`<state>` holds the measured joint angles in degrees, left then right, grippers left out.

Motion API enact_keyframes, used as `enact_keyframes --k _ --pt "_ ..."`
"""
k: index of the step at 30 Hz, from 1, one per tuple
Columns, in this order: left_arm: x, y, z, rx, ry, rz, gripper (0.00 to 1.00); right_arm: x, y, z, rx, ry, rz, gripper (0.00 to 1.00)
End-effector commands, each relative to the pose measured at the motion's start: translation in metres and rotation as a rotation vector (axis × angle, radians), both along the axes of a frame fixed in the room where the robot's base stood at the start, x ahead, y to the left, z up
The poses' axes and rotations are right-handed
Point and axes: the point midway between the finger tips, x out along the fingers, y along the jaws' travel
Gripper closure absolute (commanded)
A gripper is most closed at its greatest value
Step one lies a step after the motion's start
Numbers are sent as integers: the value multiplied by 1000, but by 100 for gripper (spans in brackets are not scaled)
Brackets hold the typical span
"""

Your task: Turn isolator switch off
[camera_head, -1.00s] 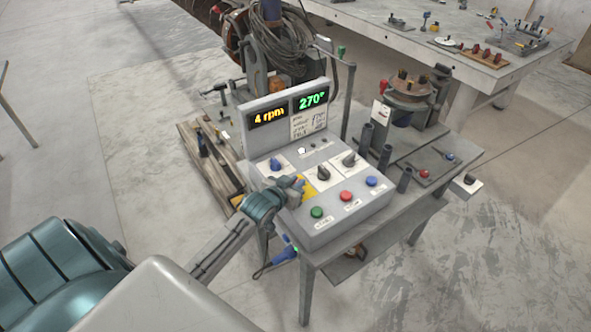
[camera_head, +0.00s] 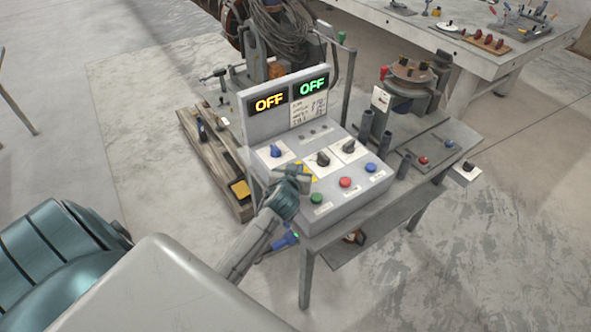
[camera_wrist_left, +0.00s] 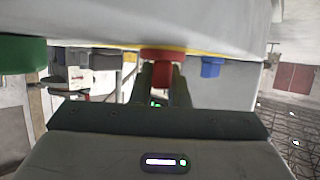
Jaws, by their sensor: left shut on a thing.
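The control box (camera_head: 345,195) stands on a grey metal table. Its isolator switch has a red handle (camera_wrist_left: 161,54) in the left wrist view, in front of a yellow plate edge. In the head view a bit of the yellow plate (camera_head: 310,165) shows beside my left gripper (camera_head: 300,180), which hides the red handle. In the left wrist view my left gripper (camera_wrist_left: 161,85) is shut on that handle, with a finger on each side. Both displays, orange (camera_head: 270,102) and green (camera_head: 313,84), read OFF. My right gripper is not in view.
Close to my left gripper are a green button (camera_head: 317,199), a red button (camera_head: 345,182), a blue knob (camera_head: 276,151) and a black knob (camera_head: 323,159). A blue button (camera_head: 371,168) sits farther right. A machine with a round head (camera_head: 410,75) stands behind right.

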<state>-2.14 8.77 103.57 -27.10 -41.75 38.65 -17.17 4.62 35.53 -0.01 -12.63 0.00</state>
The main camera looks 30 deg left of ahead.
Motion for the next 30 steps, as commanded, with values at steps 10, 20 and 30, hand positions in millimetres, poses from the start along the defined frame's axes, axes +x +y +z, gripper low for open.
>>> enact_keyframes --k 10,20,30 --pt "0 0 1 0 -1 -1 64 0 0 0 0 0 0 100" --pt "-3 -1 1 0 -1 -1 64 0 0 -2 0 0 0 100" --pt "-49 -21 19 -2 -1 -1 64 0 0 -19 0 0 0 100"
